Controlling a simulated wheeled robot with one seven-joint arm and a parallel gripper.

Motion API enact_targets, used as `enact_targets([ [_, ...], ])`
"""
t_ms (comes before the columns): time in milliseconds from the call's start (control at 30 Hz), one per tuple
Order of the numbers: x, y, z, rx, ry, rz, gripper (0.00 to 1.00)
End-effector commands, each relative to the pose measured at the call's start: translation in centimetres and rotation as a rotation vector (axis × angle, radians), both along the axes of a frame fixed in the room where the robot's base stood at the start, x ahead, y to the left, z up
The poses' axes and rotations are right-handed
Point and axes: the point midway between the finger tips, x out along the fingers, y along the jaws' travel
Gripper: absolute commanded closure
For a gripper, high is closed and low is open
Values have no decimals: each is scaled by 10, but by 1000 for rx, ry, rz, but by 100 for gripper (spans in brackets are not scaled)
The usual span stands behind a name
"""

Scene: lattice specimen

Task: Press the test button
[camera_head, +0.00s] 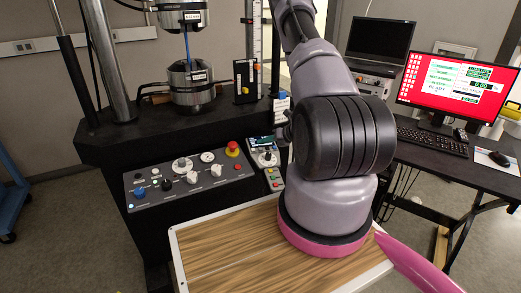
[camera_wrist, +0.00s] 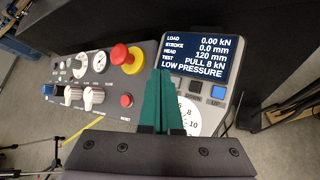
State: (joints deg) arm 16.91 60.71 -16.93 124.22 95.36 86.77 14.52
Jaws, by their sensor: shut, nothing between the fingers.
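My gripper (camera_wrist: 164,74) shows in the wrist view with its two green fingers shut together and empty. The fingertips overlap the left edge of the dark display (camera_wrist: 197,54), which reads "TEST PULL 8 kN" and "LOW PRESSURE". Below the display are a blue button (camera_wrist: 218,92) marked UP and a dark button (camera_wrist: 195,87). The fingers partly hide the row's left side and a white dial (camera_wrist: 192,114). I cannot make out a button labelled test. The small control unit (camera_head: 263,155) also shows in the head view; my arm hides the gripper there.
The control panel (camera_head: 188,178) has a red emergency knob (camera_head: 233,149), white knobs and a blue button (camera_head: 140,193). The testing machine's lower grip (camera_head: 191,82) stands behind. A wood-topped table (camera_head: 215,250) lies in front. A red monitor screen (camera_head: 459,80) is on the right desk.

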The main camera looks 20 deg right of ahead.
Motion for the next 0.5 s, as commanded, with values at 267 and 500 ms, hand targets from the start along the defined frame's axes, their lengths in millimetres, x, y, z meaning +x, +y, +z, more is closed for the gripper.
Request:
enact_targets([
  [267, -7, -1, 28, -2, -2, -1, 100],
  [500, -10, 0, 38, -1, -1, 0, 100],
])
